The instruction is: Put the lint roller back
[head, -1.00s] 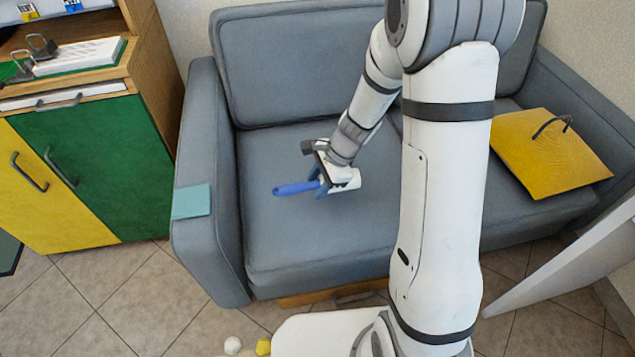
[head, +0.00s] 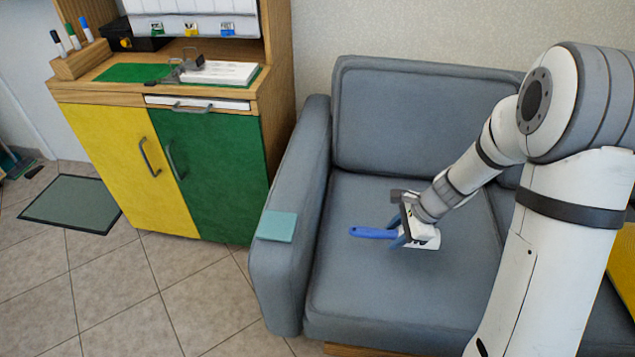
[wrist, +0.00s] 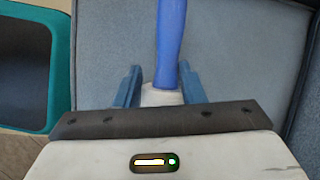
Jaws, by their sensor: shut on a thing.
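The lint roller has a blue handle (head: 372,232) and a white head (head: 428,240). My gripper (head: 400,238) is shut on it and holds it over the left part of the grey sofa seat (head: 400,285). The handle points left in the head view. In the wrist view the blue handle (wrist: 171,40) runs up the picture between the two blue fingers (wrist: 160,88), with a pale part of the roller at the fingers. The rest of its head is hidden by my gripper there. I cannot tell how high it is above the seat.
A teal pad (head: 275,227) lies on the sofa's left armrest. Left of the sofa stands a cabinet with a yellow door (head: 115,165) and a green door (head: 215,170). White papers (head: 222,73) lie on its top. A mat (head: 72,203) lies on the open tiled floor.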

